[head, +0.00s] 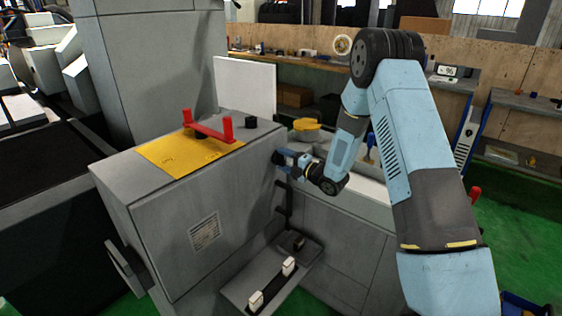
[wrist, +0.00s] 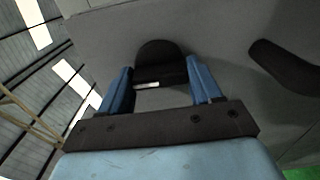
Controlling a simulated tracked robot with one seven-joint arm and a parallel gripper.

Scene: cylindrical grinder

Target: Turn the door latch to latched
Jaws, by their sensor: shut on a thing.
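The door latch (wrist: 158,62) is a black rounded knob on the grey face of the machine's box. In the wrist view it sits between the two blue fingers of my gripper (wrist: 160,88), which is shut on it. In the head view my gripper (head: 287,159) reaches the right side of the grey box (head: 190,215) from the right, at a small dark knob near the upper edge. The fingers partly hide the latch there. I cannot tell from these views which position the latch is turned to.
A black handle (wrist: 285,66) stands out from the same face, to the right in the wrist view. A red handle (head: 209,128) and yellow plate (head: 187,152) are on top of the box. A grey base with white-topped levers (head: 288,265) lies below my gripper.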

